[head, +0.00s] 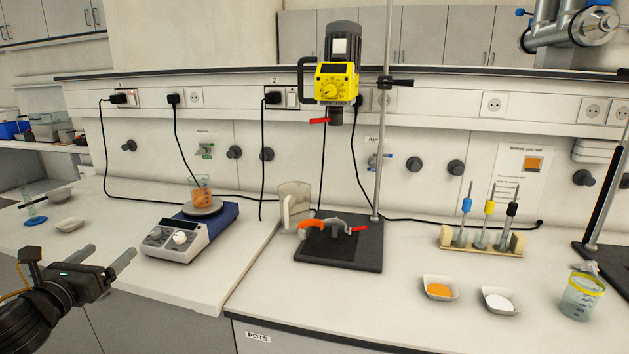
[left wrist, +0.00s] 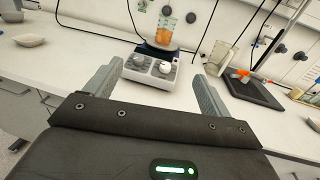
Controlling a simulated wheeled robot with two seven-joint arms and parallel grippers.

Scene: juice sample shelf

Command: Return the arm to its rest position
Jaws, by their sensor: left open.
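My left gripper (head: 106,262) is open and empty at the lower left of the head view, in front of the bench edge. In the left wrist view its two fingers (left wrist: 160,88) stand wide apart with nothing between them. Beyond the fingers, a hotplate stirrer (head: 188,232) stands on the bench, with a beaker of orange liquid (head: 201,191) upright on its plate. The hotplate also shows in the left wrist view (left wrist: 150,68), apart from the fingers. My right gripper is in neither view.
An overhead stirrer (head: 337,82) hangs on a stand with a black base (head: 340,252). A clear jug (head: 294,205) stands beside it. A rack (head: 481,240), orange powder dish (head: 439,288), white powder dish (head: 499,300) and yellow-rimmed beaker (head: 582,298) are at right. Small dishes (head: 68,225) lie left.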

